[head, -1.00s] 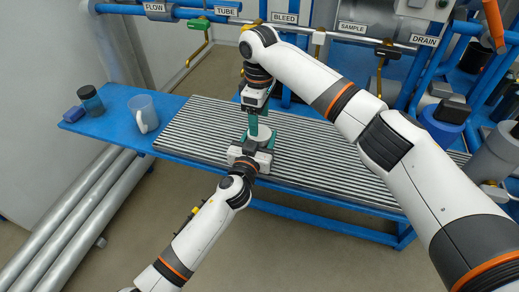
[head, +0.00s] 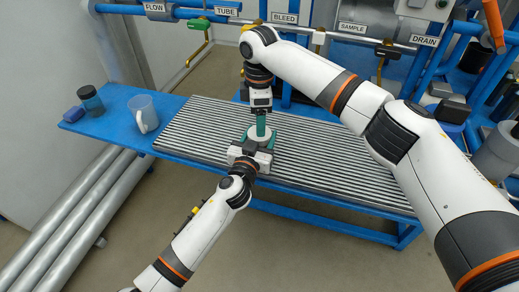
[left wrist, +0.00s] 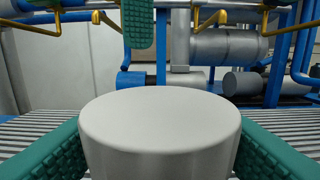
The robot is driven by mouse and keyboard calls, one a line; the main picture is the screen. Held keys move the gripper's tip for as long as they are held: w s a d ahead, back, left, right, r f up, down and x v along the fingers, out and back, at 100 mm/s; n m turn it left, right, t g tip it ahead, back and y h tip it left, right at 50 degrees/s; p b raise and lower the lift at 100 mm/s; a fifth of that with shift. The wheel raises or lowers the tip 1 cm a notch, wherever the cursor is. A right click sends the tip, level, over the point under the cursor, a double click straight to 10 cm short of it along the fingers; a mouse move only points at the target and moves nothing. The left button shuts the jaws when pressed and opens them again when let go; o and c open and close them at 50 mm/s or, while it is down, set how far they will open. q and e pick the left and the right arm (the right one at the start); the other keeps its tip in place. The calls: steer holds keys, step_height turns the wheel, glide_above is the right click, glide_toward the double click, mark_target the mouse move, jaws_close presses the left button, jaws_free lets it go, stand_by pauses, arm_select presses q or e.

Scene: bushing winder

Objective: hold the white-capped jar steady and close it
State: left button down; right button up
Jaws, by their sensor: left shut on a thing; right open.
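The white-capped jar (head: 260,133) stands upright on the ribbed bench top, its body mostly hidden by grippers. My left gripper (head: 257,148) is shut around it from the front. In the left wrist view, the broad white cap (left wrist: 160,118) sits between the left gripper's two green pads. My right gripper (head: 261,127) points down over the cap and is open. Its fingers line up in the head view, so the gap between them is hidden. In the left wrist view one right finger (left wrist: 138,22) hangs above the cap's top edge, apart from it in the picture.
Pipes and labelled valves run behind. The ribbed bench top (head: 330,160) is mostly clear.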

steer(key=shift+f, duration=2.4)
steer(key=c, duration=0.8)
steer(key=m, duration=0.4)
steer(key=shift+m, duration=0.4)
steer(key=shift+c, duration=0.2)
steer(key=o, duration=1.1)
